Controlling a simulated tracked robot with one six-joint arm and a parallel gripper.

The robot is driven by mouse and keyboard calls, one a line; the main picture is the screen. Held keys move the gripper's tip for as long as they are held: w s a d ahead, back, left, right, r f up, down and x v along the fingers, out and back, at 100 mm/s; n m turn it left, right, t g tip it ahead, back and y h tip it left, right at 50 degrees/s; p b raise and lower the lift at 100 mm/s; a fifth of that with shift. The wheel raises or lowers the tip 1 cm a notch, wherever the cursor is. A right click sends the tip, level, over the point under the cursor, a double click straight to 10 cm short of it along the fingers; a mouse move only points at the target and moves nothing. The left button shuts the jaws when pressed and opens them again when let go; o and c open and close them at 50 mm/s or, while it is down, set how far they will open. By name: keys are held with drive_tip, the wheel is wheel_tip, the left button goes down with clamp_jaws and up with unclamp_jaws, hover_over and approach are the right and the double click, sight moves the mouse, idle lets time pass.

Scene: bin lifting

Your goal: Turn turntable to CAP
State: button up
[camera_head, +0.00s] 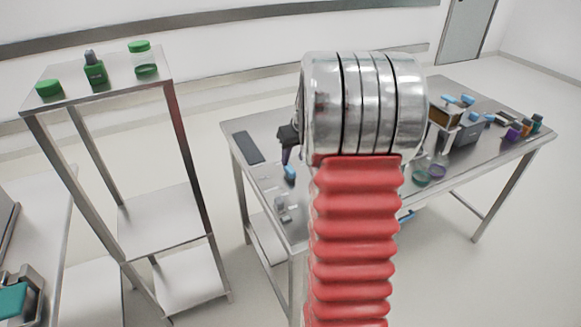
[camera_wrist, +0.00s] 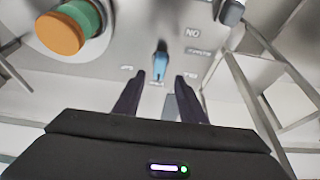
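A blue upright handle (camera_wrist: 160,62), which looks like the turntable's knob, stands on the grey worktop with small printed labels around it in the wrist view. One label reads "NO" (camera_wrist: 193,33); the others are too blurred to read, so I cannot tell which is CAP. The blue handle also shows in the head view (camera_head: 290,173), at the table's left part. My gripper (camera_wrist: 159,78) is open, its two dark fingers apart, with the blue handle seen between and beyond the tips. In the head view my gripper (camera_head: 287,150) is partly hidden behind my arm.
An orange and green cylinder (camera_wrist: 68,30) is at the wrist view's upper left. A dark flat panel (camera_head: 248,147) lies on the table (camera_head: 262,122). Bins and coloured items (camera_head: 465,125) stand on its right part. A shelf (camera_head: 105,95) with green containers is at left.

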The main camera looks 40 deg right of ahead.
sight(290, 168)
drive_tip(key=x, duration=0.6)
drive_tip(key=shift+w+f, duration=0.15)
drive_tip(key=shift+f, duration=0.1)
drive_tip(key=shift+c, duration=0.7)
clamp_jaws()
